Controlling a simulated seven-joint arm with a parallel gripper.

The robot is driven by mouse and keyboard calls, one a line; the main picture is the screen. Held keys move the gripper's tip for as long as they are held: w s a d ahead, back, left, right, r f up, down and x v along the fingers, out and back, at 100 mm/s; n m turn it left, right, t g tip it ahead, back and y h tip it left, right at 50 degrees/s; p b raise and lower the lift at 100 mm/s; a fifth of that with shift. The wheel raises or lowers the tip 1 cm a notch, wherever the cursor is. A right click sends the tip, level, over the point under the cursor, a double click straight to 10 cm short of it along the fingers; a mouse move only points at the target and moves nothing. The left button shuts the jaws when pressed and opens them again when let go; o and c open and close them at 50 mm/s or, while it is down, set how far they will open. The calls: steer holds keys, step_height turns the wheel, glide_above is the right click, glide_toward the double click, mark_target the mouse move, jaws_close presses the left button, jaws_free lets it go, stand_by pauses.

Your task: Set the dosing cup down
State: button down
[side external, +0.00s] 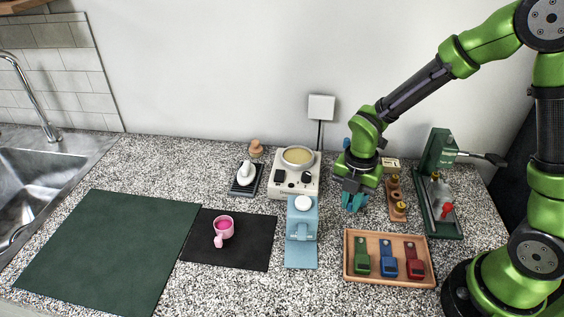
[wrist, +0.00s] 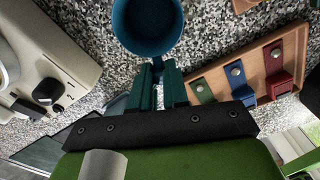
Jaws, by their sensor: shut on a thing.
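The dosing cup (wrist: 147,24) is a round, dark blue cup, seen from its open side at the top of the wrist view. In the side view my gripper (side external: 354,200) points down above the speckled counter, between the light blue machine and the wooden tray. The cup cannot be clearly told apart from the fingers there. The cup's underside is hidden, and I cannot tell its exact height above the counter.
A wooden tray (side external: 350,277) with green, blue and red tools lies just right of my gripper. A light blue machine (side external: 302,222) and a white hot plate (side external: 283,187) stand left. A green press (side external: 437,160) stands right. A black mat (side external: 255,250) holds a pink cup (side external: 225,226).

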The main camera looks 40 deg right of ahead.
steer(key=shift+f, duration=0.2)
steer(key=shift+f, duration=0.15)
steer(key=c, duration=1.1)
jaws_free()
